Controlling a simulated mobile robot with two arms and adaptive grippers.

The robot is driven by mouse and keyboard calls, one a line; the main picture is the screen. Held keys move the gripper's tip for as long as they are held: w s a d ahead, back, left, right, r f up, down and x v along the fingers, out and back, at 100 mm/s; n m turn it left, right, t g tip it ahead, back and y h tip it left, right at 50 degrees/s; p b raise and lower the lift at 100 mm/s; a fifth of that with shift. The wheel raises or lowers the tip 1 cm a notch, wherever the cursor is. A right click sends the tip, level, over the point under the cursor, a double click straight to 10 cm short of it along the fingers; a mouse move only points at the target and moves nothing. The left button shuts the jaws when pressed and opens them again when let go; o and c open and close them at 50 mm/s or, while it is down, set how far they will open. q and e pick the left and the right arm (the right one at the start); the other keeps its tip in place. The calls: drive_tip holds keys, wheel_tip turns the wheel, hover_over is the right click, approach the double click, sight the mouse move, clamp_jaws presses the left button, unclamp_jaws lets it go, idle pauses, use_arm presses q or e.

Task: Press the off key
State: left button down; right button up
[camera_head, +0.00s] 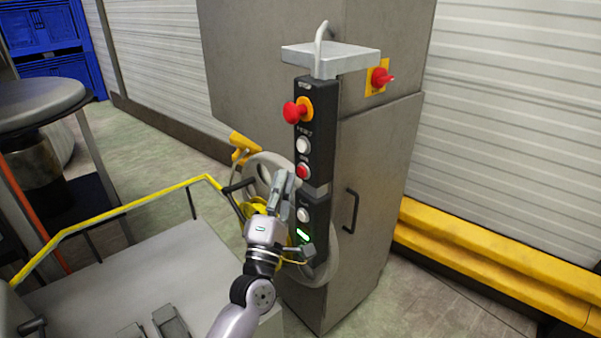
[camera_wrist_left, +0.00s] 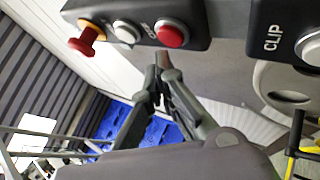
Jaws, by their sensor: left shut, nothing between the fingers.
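My left gripper (camera_head: 281,180) is shut and empty, its fingers pointing up beside the left edge of the control boxes. The upper black control box (camera_head: 318,135) has a red mushroom button (camera_head: 297,111) on a yellow base, a white button (camera_head: 303,145) and a red button (camera_head: 303,171). In the left wrist view, the closed fingertips (camera_wrist_left: 160,65) appear just below the red button (camera_wrist_left: 172,33), with a visible gap in the picture. Any label naming the off key is not readable. My right gripper is not in view.
Another red knob (camera_head: 382,77) is on the cabinet (camera_head: 375,150). A yellow rail (camera_head: 120,215) runs left.

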use_arm(q)
drive_tip(key=shift+d, duration=0.1)
idle(0.7)
drive_tip(key=shift+w+d, duration=0.25)
drive_tip(key=shift+w, duration=0.05)
drive_tip(key=shift+w+d+b, duration=0.25)
drive_tip(key=shift+w+b, duration=0.05)
drive_tip(key=shift+b, duration=0.05)
idle(0.7)
drive_tip(key=shift+s, duration=0.1)
drive_tip(key=shift+s+a, duration=0.55)
drive_tip(key=shift+a, duration=0.05)
idle(0.3)
drive_tip(key=s+a+p, duration=0.1)
drive_tip(key=s+a, duration=0.2)
drive_tip(key=shift+s+a, duration=0.25)
idle(0.6)
